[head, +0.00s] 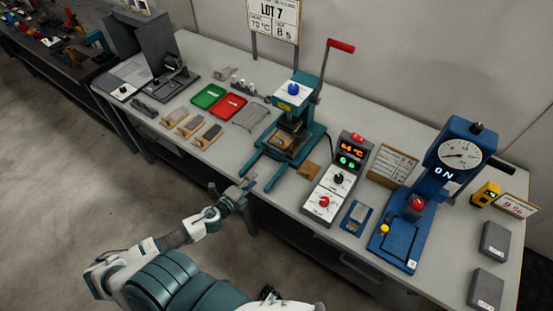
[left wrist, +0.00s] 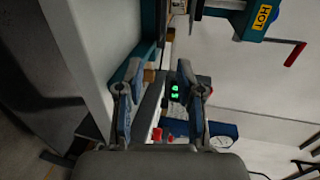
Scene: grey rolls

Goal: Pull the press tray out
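The teal press (head: 292,115) stands at the middle of the bench, with its red-tipped lever (head: 341,46) raised. Its tray (head: 283,149), with a tan and dark top, sits low in the press between two teal rails that reach toward the front edge. My left gripper (head: 245,187) is at the bench's front edge, close to the rail ends and in front of the tray. In the left wrist view its two fingers (left wrist: 162,112) are apart, with a dark grey bar showing between them; I cannot tell whether they touch it. My right gripper is not visible.
The control box (head: 334,190) with lit displays stands right of the press, and a blue gauge press (head: 425,200) farther right. Green (head: 208,96) and red (head: 230,106) trays and a wire rack (head: 251,116) lie to the left. A tan block (head: 308,171) lies beside the right rail.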

